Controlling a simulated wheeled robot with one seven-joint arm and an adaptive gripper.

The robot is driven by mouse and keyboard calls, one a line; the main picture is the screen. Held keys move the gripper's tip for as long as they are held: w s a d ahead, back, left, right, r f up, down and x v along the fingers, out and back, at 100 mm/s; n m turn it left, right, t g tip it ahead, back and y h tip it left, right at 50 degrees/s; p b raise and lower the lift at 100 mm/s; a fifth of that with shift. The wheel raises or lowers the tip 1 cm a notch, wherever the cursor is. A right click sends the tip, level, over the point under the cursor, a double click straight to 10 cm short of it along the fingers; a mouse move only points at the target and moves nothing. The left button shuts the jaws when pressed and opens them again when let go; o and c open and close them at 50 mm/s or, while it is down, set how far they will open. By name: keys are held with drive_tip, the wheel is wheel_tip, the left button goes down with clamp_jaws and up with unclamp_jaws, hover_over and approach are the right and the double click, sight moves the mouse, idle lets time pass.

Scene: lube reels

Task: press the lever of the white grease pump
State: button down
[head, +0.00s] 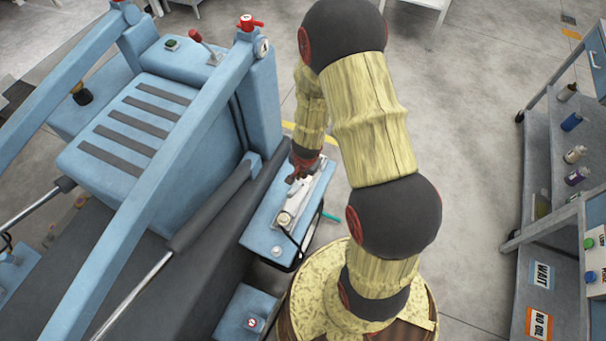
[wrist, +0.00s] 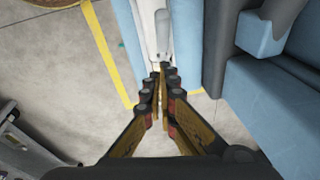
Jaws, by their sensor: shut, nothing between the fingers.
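The white grease pump (head: 292,212) lies on the blue box beside the large blue machine, in the middle of the head view. In the wrist view a white part of the pump with a grey bar (wrist: 162,35) shows at the top centre. My gripper (wrist: 160,75) is shut and empty, its fingertips at the near end of that white part. In the head view my gripper (head: 297,178) is small and dark over the far end of the pump. The pump's lever is hard to make out, and I cannot tell whether the fingertips touch it.
The blue machine (head: 130,130) with slanted beams fills the left. A blue box (head: 262,238) carries the pump, with a black hose at its near side. A grey shelf cart (head: 540,150) with bottles stands at the right. Bare floor (head: 470,130) lies between.

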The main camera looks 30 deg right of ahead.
drive_tip(key=b, duration=0.3)
hover_over(298, 188)
drive_tip(key=s, duration=0.1)
drive_tip(key=s+x, duration=0.1)
drive_tip(key=x, duration=0.4)
drive_tip(key=shift+s+a+f, duration=0.15)
drive_tip(key=shift+a+f, duration=0.3)
drive_tip(key=shift+a, duration=0.05)
drive_tip(key=shift+a, duration=0.1)
